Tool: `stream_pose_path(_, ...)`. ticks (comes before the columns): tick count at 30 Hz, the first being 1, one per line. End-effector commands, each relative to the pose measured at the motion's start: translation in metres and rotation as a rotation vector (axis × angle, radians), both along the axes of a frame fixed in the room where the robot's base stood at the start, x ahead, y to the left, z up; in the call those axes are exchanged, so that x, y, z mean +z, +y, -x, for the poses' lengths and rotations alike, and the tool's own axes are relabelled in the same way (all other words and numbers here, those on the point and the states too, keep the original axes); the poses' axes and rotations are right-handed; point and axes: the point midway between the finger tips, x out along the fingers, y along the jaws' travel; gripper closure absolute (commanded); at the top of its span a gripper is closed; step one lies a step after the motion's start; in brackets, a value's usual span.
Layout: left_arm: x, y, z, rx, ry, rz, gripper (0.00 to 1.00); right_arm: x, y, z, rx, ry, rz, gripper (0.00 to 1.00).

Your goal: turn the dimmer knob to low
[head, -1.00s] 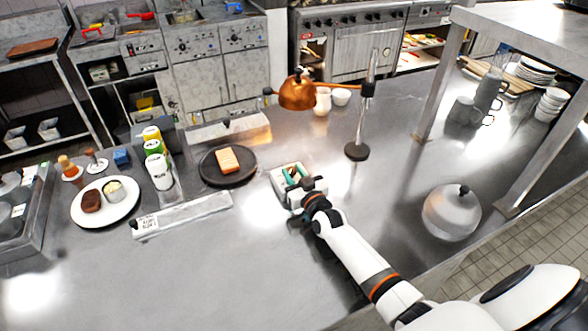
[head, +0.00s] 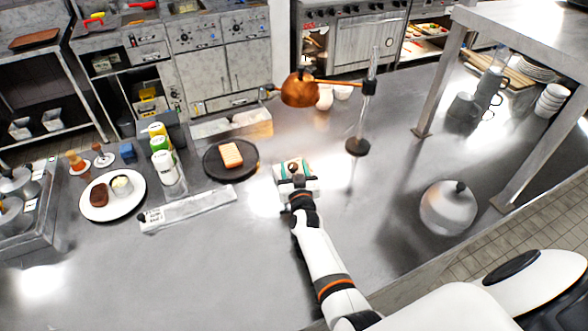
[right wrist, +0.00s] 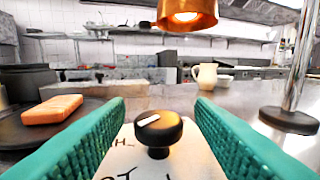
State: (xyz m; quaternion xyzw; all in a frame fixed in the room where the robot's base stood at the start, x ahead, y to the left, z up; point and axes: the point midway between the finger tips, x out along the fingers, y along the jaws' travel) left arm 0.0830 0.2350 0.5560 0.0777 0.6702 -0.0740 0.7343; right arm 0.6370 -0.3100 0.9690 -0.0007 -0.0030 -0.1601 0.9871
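The dimmer knob (right wrist: 158,128) is black and round with a white pointer mark. It stands on a pale box with handwriting (right wrist: 170,166); the box also shows in the head view (head: 312,184). The pointer mark lies toward the upper left of the knob in the right wrist view. My right gripper (right wrist: 160,130) is open, with its green fingers on either side of the knob and a gap on both sides. In the head view my right gripper (head: 294,172) is at the box. My left gripper is not in view.
A copper heat lamp (head: 300,92) hangs from a stand (head: 358,146) behind and right of the box. A dark plate (head: 212,170) with an orange-tan block (head: 231,154) is to the left. A domed lid (head: 448,208) sits to the right. The front counter is clear.

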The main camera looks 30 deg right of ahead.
Motion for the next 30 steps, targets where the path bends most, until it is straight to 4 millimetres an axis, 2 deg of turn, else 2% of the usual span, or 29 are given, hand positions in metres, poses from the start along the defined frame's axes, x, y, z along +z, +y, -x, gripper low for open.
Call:
stream_pose_path(11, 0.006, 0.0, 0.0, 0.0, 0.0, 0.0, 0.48, -0.001, 0.003, 0.007, 0.002, 0.007, -0.001, 0.49)
stream_pose_path(14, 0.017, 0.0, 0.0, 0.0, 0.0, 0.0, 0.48, 0.001, 0.007, 0.02, 0.003, 0.007, 0.0, 0.49)
stream_pose_path(21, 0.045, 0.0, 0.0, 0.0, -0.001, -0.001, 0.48, 0.002, 0.024, 0.07, 0.003, 0.009, -0.002, 0.49)
stream_pose_path(25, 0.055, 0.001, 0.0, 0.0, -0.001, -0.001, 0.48, 0.001, 0.031, 0.092, 0.002, 0.008, -0.003, 0.49)
stream_pose_path(30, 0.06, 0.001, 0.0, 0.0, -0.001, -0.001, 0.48, -0.001, 0.037, 0.11, 0.002, 0.004, 0.0, 0.49)
